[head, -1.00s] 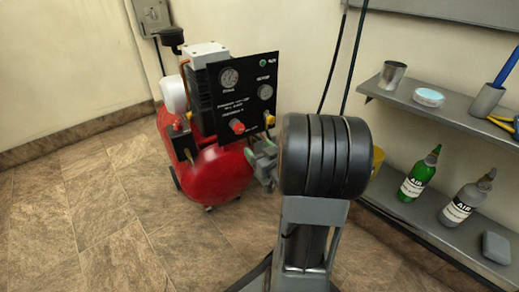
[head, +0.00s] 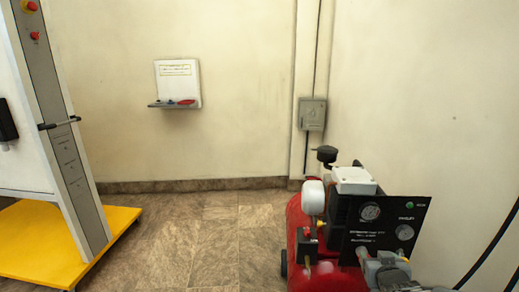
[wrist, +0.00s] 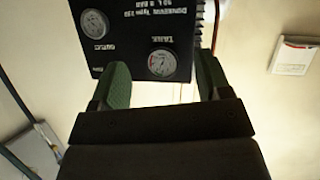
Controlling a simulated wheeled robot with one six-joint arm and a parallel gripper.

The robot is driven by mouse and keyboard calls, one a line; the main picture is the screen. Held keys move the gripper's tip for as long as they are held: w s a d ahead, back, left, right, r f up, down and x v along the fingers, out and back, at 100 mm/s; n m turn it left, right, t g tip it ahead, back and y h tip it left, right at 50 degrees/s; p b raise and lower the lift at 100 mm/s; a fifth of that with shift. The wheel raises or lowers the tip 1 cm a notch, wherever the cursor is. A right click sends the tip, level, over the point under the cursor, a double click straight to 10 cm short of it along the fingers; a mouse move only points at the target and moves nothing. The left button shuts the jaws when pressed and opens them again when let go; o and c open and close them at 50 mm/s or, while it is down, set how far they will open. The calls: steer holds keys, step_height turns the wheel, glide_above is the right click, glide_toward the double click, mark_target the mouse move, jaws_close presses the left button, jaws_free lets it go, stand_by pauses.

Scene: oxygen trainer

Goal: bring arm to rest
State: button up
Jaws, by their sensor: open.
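In the wrist view my gripper (wrist: 161,66) shows its two green-padded fingers spread apart with nothing held between them. Beyond them is the black gauge panel (wrist: 118,36) of the compressor, upside down in this view. A gauge (wrist: 163,64) shows in the gap between the fingers; I cannot tell how far off it is. In the head view the red compressor (head: 298,225) stands at lower right with its black panel (head: 375,238). Grey parts of my arm show in front of the panel at the bottom edge; the gripper fingers are not clear there.
A tall white and grey cabinet (head: 62,150) on a yellow base (head: 35,245) stands at the left. A small white wall board (head: 178,80) has a shelf. A grey box (head: 312,114) hangs near the corner. The tiled floor (head: 200,235) between cabinet and compressor is clear.

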steer(key=s+a+r+g+y+p, duration=0.1)
steer(key=s+a+r+g+p, duration=0.2)
steer(key=r+p, duration=0.5)
steer(key=s+a+r+n+g+y+p, duration=0.1)
steer(key=s+a+r+g+p, duration=0.2)
steer(key=s+a+r+p, duration=0.3)
steer(key=s+a+r+g+y+p, duration=0.1)
steer(key=s+a+r+g+p, duration=0.2)
steer(key=a+r+p, duration=0.4)
steer(key=shift+s+a+r+n+y+p, duration=0.3)
steer(key=shift+s+r+p, duration=0.9)
steer(key=shift+r, duration=2.4)
steer(key=shift+w+d+p, duration=0.1)
steer(key=shift+w+p, duration=0.25)
steer(key=shift+c, duration=0.3)
